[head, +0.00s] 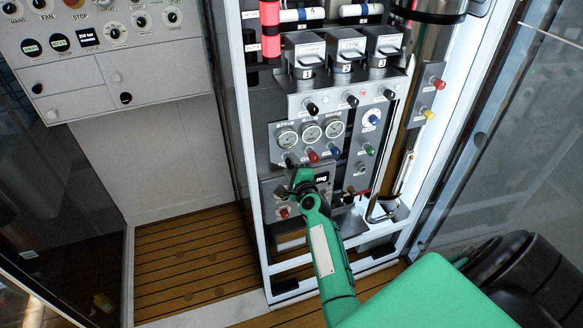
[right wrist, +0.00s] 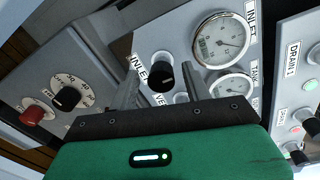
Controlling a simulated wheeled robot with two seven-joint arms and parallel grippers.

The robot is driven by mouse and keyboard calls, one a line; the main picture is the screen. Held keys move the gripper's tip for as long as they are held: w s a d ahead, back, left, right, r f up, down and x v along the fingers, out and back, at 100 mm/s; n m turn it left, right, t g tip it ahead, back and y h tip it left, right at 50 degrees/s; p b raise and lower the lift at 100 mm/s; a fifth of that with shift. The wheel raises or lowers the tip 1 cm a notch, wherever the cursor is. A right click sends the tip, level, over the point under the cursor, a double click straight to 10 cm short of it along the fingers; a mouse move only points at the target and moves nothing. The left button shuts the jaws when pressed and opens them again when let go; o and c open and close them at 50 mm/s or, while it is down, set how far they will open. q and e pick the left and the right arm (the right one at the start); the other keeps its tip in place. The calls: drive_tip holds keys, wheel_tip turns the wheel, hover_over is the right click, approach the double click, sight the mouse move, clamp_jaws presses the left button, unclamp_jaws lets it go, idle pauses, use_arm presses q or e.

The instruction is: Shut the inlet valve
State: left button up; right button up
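The inlet valve is a small black knob (right wrist: 162,74) on the grey panel, with an INLET label beside it in the right wrist view. In the head view the black knob (head: 289,162) sits below the leftmost gauge, just above my right gripper (head: 303,178). In the right wrist view my right gripper (right wrist: 167,88) has its two fingers apart, one on each side of the knob. Gaps show between fingers and knob, so it looks open and empty. The INLET gauge (right wrist: 221,40) is beside the knob. My left gripper is not in view.
Red (head: 313,156), blue (head: 336,152) and green (head: 369,150) knobs sit close to the right. Below is a lower box with a red knob (right wrist: 32,115) and a black dial (right wrist: 67,98). White cabinet frame (head: 243,180) stands left; a glass door (head: 500,170) is right.

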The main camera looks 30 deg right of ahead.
drive_tip(key=shift+s, duration=0.1)
drive_tip(key=shift+s, duration=0.3)
drive_tip(key=p+v, duration=0.2)
drive_tip(key=v, duration=1.1)
drive_tip(key=shift+a, duration=0.1)
